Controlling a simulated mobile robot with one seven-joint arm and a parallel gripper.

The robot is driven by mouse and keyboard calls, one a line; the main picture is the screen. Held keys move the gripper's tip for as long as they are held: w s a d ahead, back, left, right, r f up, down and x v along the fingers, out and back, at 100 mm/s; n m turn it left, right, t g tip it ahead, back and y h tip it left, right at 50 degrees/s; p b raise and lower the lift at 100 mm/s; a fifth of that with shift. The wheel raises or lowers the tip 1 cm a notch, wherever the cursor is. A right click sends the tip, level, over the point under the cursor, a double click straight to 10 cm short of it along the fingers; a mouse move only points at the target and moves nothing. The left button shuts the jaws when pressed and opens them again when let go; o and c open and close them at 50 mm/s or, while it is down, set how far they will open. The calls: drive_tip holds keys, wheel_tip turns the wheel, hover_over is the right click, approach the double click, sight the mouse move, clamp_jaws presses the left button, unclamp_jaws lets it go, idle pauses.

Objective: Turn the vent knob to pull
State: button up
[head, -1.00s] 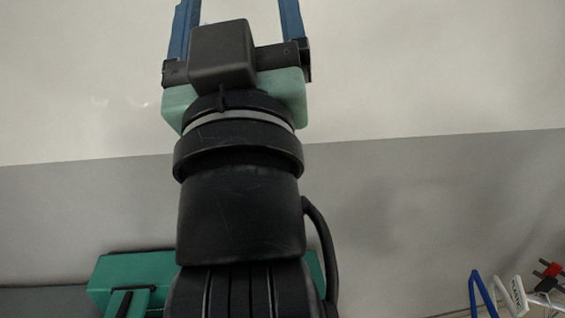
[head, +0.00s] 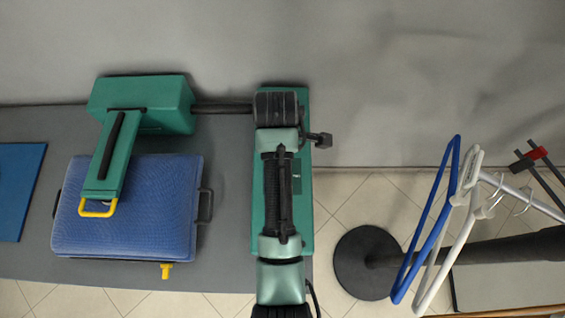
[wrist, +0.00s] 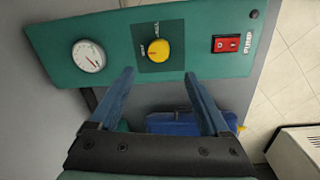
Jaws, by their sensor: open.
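The yellow vent knob (wrist: 159,50) sits on a dark square of the green control panel (wrist: 110,44) in the wrist view. Small labels stand by the knob, too small to read surely, and its setting is unclear. My gripper (wrist: 157,73) is open and empty, its two blue fingers apart, just below the knob in the picture. No contact with the knob shows. In the head view the green panel (head: 306,215) is mostly covered by my arm, and the knob and fingers are hidden.
A round gauge (wrist: 89,56) is left of the knob and a red switch (wrist: 226,43) marked PUMP is right. A green press arm (head: 118,160) is above a blue padded board (head: 125,225). A hanger stand (head: 370,262) is to the right.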

drive_tip(key=f, duration=0.9)
drive_tip(key=shift+w+d+f, duration=0.15)
drive_tip(key=shift+w+f, duration=0.2)
drive_tip(key=shift+w, duration=0.05)
clamp_jaws()
